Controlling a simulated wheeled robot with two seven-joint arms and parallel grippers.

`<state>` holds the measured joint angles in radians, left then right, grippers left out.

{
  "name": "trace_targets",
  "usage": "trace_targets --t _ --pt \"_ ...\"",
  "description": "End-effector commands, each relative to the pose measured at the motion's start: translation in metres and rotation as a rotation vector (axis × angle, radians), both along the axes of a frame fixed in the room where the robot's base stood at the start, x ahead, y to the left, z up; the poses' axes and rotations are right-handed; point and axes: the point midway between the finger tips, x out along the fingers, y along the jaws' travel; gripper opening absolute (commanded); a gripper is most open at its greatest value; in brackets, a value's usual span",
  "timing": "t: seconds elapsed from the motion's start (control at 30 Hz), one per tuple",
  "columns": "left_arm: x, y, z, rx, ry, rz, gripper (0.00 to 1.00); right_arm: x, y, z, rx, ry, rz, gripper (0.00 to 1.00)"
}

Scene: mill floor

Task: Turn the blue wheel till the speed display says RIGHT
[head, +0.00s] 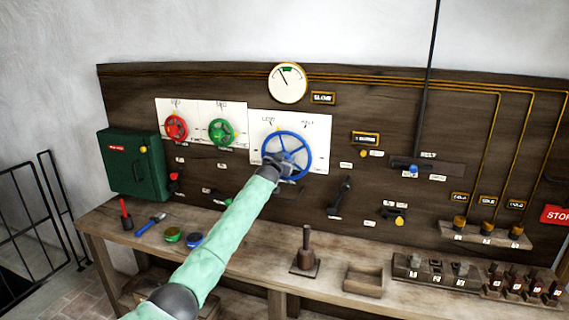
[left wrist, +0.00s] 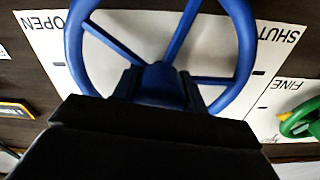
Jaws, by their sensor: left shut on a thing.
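The blue wheel (head: 308,153) is mounted on a white plate (head: 321,128) on the dark wooden panel. In the left wrist view, the blue wheel (left wrist: 72,45) shows its spokes, with OPEN and SHUT printed upside down on the plate. My left gripper (head: 284,170) is at the wheel's centre. In the left wrist view my left gripper (left wrist: 160,90) has its dark fingers on both sides of the hub, shut on it. The speed display (head: 322,98) above the wheel reads SLOW. My right gripper is not in view.
A round gauge (head: 287,83) hangs beside the display. Red (head: 176,127) and green (head: 221,132) wheels are left of the blue one. A green box (head: 134,165) is farther left.

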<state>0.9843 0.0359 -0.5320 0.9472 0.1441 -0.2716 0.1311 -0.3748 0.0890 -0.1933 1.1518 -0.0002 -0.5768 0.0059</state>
Motion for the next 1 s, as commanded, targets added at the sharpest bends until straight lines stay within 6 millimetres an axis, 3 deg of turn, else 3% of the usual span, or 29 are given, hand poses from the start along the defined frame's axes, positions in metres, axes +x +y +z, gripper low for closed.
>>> trace_targets --t 0.2,0.5,1.0 --pt "0.000 0.001 -0.003 0.196 -0.065 0.000 0.20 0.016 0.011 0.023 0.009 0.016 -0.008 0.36" --pt "0.000 0.001 -0.001 0.460 -0.150 0.000 0.20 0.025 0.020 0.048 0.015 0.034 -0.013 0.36" --pt "0.000 0.001 0.000 0.732 -0.237 0.000 0.20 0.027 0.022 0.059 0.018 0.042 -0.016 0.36"
